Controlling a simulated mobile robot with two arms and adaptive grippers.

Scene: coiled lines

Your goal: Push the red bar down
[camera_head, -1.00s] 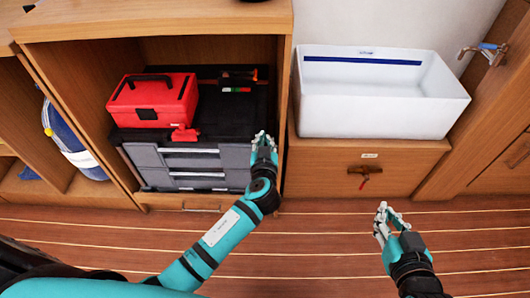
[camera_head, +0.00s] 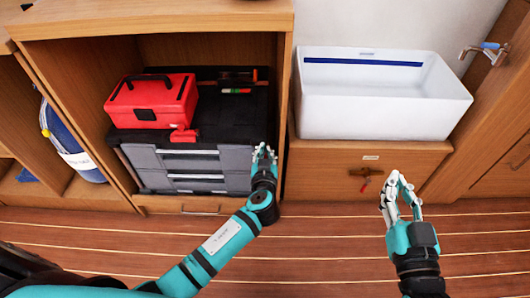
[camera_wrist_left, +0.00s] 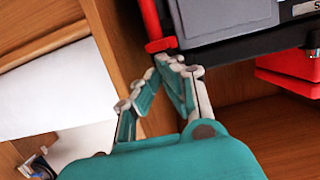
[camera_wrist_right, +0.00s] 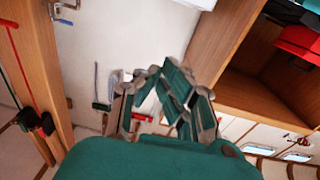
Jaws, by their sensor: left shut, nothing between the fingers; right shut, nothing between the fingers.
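A red bar (camera_wrist_left: 152,20) with a short red crosspiece at its end shows in the left wrist view. It is beside a grey case (camera_wrist_left: 220,15), close beyond the fingertips of my left gripper (camera_wrist_left: 178,62); I cannot tell whether they touch. In the head view I cannot make out this bar. There my left gripper (camera_head: 263,150) is shut and empty at the right front of the grey drawer case (camera_head: 190,165). My right gripper (camera_head: 400,180) is shut and empty in front of the cabinet below the white basin (camera_head: 385,115).
A red toolbox (camera_head: 152,100) sits on the black top of the drawer case inside a wooden shelf (camera_head: 285,100). A red-tipped latch (camera_head: 365,184) hangs on the cabinet front. A blue cylinder (camera_head: 65,140) stands at the left. The plank floor (camera_head: 100,235) is clear.

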